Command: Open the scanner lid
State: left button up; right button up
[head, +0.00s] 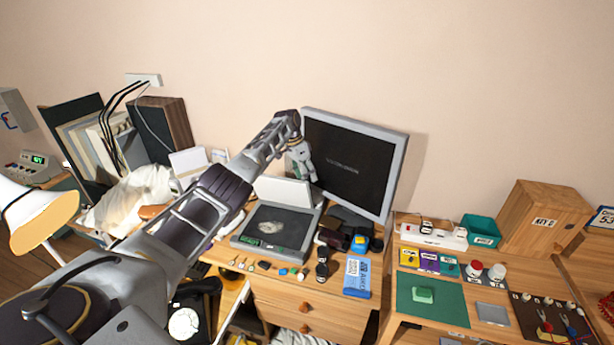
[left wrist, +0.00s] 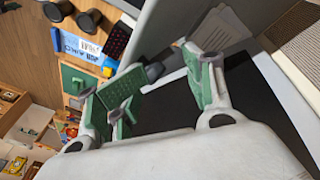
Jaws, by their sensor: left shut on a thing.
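The scanner (head: 248,242) is a flat grey box with a dark glass on the wooden desk, in front of the monitor. Its pale lid (head: 283,190) stands raised at the back edge, tilted up from the glass. My left gripper (head: 305,172) is at the lid's upper right, close to the monitor. In the left wrist view its green-padded fingers (left wrist: 160,82) are some way apart, over a dark panel with a pale border; the contact with the lid is hidden. My right gripper is not in view.
The monitor (head: 350,158) stands just behind and right of my gripper. Small items line the scanner's front, with a blue card (head: 357,277) to the right. A speaker (head: 163,128) and white cloth (head: 140,188) are at the left. A second desk with a green mat (head: 432,300) is right.

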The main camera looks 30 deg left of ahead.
pick_arm(q)
jog(key=shift+a+r, duration=0.45)
jog(key=shift+r, duration=0.05)
jog(key=v, duration=1)
jog(key=shift+d+r, duration=0.3)
jog(key=shift+r, duration=0.1)
jog(key=shift+s+f, duration=0.1)
